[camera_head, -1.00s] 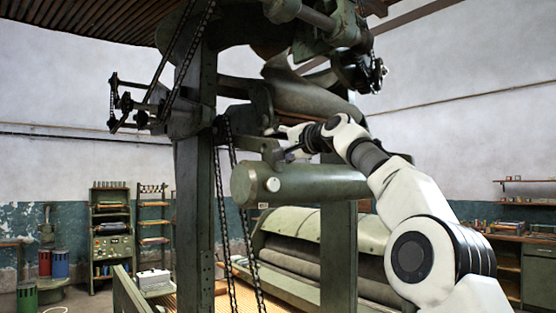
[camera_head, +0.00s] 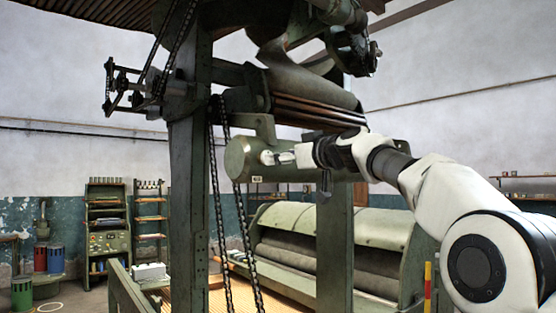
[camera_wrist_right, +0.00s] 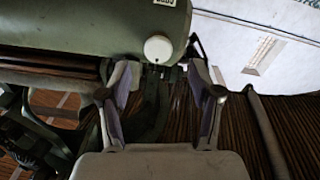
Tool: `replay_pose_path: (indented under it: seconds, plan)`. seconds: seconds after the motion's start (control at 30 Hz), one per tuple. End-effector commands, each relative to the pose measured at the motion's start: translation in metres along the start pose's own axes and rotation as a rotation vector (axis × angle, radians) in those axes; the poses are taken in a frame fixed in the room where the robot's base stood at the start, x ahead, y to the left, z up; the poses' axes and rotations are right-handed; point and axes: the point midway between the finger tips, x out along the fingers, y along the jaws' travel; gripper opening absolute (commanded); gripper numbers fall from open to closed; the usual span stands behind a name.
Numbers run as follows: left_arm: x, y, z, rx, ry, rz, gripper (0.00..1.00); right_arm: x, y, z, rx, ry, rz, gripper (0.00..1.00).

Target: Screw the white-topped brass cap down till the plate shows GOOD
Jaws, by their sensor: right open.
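My left gripper is out of view.
A green upright post (camera_head: 187,220) and hanging chains (camera_head: 222,220) stand left of the cylinder. A large roller machine (camera_head: 330,250) fills the space below. Shelves (camera_head: 107,225) stand at the back left. Open air lies around my right forearm.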

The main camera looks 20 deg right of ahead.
Motion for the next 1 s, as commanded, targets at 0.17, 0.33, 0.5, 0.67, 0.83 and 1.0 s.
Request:
replay_pose_path:
  seconds: [0.17, 0.33, 0.5, 0.67, 0.83, 1.0]
  plan:
    - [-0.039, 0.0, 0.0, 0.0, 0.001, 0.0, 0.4, 0.037, 0.002, -0.009, 0.002, -0.003, -0.001, 0.64]
    - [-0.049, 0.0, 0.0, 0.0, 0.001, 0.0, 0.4, 0.054, 0.001, -0.004, 0.001, -0.001, 0.0, 0.64]
    - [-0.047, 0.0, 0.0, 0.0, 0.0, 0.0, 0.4, 0.056, 0.001, 0.0, 0.001, 0.0, 0.001, 0.64]
    - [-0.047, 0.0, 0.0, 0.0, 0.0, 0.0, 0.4, 0.055, 0.001, 0.0, 0.002, 0.0, 0.001, 0.35]
    - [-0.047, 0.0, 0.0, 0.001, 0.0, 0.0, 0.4, 0.055, 0.001, -0.001, 0.002, 0.0, 0.001, 0.04]
    - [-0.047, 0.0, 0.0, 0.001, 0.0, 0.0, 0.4, 0.055, 0.001, -0.001, 0.006, 0.0, 0.001, 0.04]
